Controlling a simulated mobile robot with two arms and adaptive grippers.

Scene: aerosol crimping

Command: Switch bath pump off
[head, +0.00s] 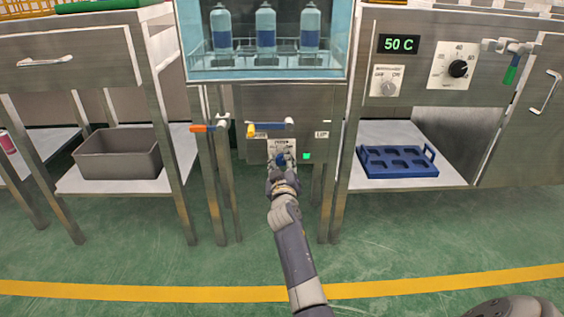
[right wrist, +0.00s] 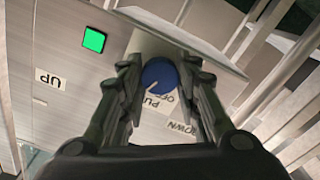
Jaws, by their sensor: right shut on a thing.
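The bath pump switch is a blue round knob (right wrist: 160,76) with a white pointer line, on a pale plate under the water bath. In the head view the knob (head: 281,158) is mostly covered by my right gripper (head: 282,166). In the right wrist view the fingers of my right gripper (right wrist: 161,92) stand on both sides of the knob and are shut on it. A plate label beside it reads partly "PU" and "OFF". A green light (head: 307,156) is lit right of the plate; it also shows in the right wrist view (right wrist: 94,39). My left gripper is not in view.
A lever with a yellow end (head: 268,127) sits just above the knob. An orange-handled valve (head: 206,127) is to the left. The glass bath (head: 264,72) holds three cans above. A blue tray (head: 398,172) lies on the right shelf, a grey bin (head: 118,163) on the left.

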